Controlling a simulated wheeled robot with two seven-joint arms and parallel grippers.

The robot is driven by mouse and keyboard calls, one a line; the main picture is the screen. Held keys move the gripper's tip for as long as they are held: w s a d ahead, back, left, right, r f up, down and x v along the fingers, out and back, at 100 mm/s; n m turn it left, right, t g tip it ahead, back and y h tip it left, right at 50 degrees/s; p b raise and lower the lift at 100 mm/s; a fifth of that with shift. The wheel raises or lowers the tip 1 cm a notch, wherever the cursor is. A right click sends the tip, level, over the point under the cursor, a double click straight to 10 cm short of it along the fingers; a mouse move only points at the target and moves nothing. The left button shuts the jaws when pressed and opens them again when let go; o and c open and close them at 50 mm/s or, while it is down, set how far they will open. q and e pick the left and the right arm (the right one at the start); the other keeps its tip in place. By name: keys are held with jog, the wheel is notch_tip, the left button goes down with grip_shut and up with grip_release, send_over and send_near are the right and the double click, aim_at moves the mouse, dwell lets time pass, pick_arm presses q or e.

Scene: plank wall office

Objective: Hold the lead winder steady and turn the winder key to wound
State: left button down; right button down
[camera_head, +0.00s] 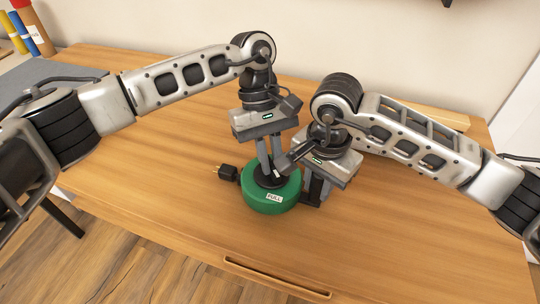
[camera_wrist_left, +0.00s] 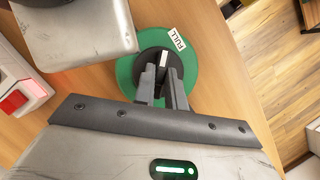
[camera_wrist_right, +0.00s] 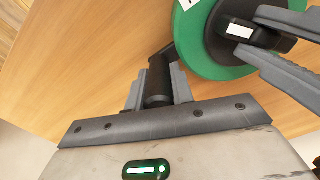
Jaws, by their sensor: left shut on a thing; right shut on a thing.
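The lead winder (camera_head: 272,202) is a round green drum lying flat on the table, with a white FULL label (camera_wrist_left: 177,39) on its rim. Its black hub holds the winder key (camera_wrist_left: 163,62), which has a white stripe on top. My left gripper (camera_head: 270,178) points down from above, its fingers closed on the key. The fingers hide part of the key. A black handle (camera_wrist_right: 158,80) joins the drum's side through a short bent arm. My right gripper (camera_wrist_right: 158,98) is shut on this handle beside the drum. In the head view the right gripper (camera_head: 314,188) mostly hides the handle.
A black plug (camera_head: 228,172) with metal pins lies on the table just left of the drum. A grey mat (camera_head: 60,75) and upright tubes (camera_head: 35,30) are at the far left.

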pick_arm(q)
jog(key=shift+w+m, duration=0.1)
jog(key=shift+m, duration=0.5)
jog(key=c, duration=1.4)
grip_release()
jog(key=shift+c, duration=0.2)
jog(key=v, duration=1.2)
jog(key=shift+d, duration=0.15)
jog(key=shift+o, duration=0.3)
